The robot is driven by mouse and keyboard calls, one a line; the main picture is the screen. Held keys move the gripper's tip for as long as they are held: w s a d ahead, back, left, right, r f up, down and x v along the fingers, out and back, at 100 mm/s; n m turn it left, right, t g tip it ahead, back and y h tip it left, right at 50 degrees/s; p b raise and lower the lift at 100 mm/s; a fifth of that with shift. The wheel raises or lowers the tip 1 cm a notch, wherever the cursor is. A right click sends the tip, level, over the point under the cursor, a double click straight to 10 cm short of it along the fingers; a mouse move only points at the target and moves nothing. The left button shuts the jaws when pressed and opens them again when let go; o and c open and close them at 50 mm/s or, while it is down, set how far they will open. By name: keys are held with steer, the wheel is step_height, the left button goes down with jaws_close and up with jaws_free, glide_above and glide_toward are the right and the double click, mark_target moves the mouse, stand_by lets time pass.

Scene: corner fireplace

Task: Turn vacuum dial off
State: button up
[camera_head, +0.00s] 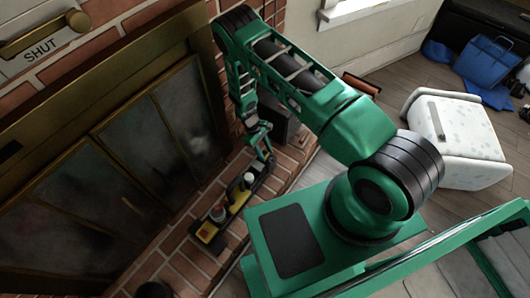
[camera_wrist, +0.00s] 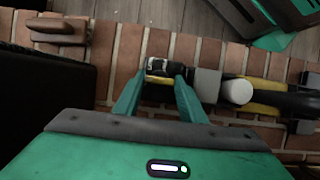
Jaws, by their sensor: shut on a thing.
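The yellow and black vacuum (camera_head: 236,199) lies along the brick hearth in front of the fireplace. In the wrist view its yellow body (camera_wrist: 262,84) runs to the right, with a white round cap (camera_wrist: 237,91) and a grey block beside it. A black round end piece with small white marks, which looks like the vacuum dial (camera_wrist: 163,66), sits at its left end. My gripper (camera_wrist: 165,75) is shut on this piece, one finger at each side. In the head view my gripper (camera_head: 262,146) reaches down to the vacuum's far end, where the dial is too small to make out.
The glass-doored fireplace (camera_head: 150,140) stands on the left, with a brass handle marked SHUT (camera_head: 42,35) above. A dark box (camera_head: 283,125) stands near my gripper on the hearth. A white patterned pouf (camera_head: 455,135) and blue bags (camera_head: 487,62) are on the wooden floor at right.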

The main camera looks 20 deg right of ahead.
steer(key=o, duration=1.1)
steer(key=shift+d, duration=0.1)
steer(key=shift+c, duration=0.2)
steer(key=v, duration=1)
steer(key=shift+r, duration=0.35)
steer(key=shift+w, duration=0.2)
